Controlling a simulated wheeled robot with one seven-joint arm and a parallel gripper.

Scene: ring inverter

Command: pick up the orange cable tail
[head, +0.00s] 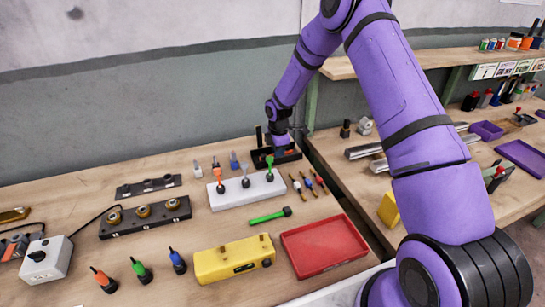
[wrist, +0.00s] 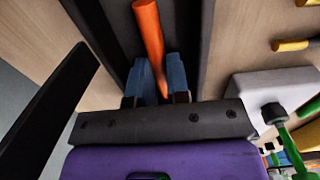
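The orange cable tail (wrist: 149,32) shows in the wrist view as a slim orange rod. It runs from the top edge down between the two blue fingers of my gripper (wrist: 159,78). The fingers flank it closely, with no clear gap visible, but I cannot tell whether they press on it. Dark walls of a black holder lie on both sides of it.
A white block (head: 247,193) with several upright tools stands in front of the holder; its green-topped one (wrist: 277,115) is close to my gripper. Several small tools lie to the right. A red tray (head: 325,246) and a yellow box (head: 233,259) are nearer.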

